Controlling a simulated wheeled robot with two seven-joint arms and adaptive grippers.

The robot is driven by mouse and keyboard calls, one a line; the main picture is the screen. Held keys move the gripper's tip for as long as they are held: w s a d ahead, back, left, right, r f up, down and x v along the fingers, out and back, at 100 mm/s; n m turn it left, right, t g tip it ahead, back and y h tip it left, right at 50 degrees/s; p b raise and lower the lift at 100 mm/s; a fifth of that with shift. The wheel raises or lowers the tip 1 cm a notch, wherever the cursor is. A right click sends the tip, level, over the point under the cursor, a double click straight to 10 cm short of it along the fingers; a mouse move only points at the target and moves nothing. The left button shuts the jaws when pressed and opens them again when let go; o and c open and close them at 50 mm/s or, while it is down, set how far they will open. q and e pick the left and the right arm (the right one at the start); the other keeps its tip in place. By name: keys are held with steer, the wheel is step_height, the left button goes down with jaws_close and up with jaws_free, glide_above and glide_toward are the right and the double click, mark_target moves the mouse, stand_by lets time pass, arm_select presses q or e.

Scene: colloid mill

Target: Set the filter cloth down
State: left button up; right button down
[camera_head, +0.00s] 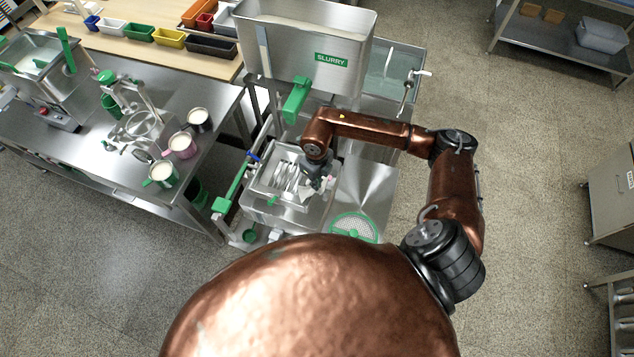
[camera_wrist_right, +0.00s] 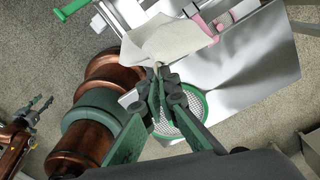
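The filter cloth (camera_wrist_right: 168,40), a pale beige sheet, shows at the tips of my right gripper (camera_wrist_right: 158,78) in the right wrist view. The green fingers are closed together on its near corner, and the cloth spreads out beyond them beside a steel tray with pale slats (camera_wrist_right: 150,6). In the head view my right gripper (camera_head: 320,178) is at the right side of that tray (camera_head: 262,192), small and partly hidden by the wrist. I cannot clearly make out the cloth there. My left gripper (camera_wrist_right: 38,108) shows small at the left of the wrist view; its finger opening is unclear.
A green-rimmed mesh disc (camera_head: 353,228) lies on the bare steel surface (camera_head: 372,190) right of the tray. The slurry hopper (camera_head: 300,40) stands behind. A steel bench (camera_head: 70,135) with several mugs is at the left.

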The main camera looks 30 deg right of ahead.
steer(key=shift+d, duration=0.15)
steer(key=s+d+b, duration=0.1)
steer(key=d+b, duration=0.2)
steer(key=d, duration=0.8)
steer(key=s+d+f+b, duration=0.1)
steer(key=d+b, duration=0.1)
steer(key=d, duration=0.9)
steer(key=shift+s+d+b, duration=0.25)
steer(key=shift+b, duration=0.15)
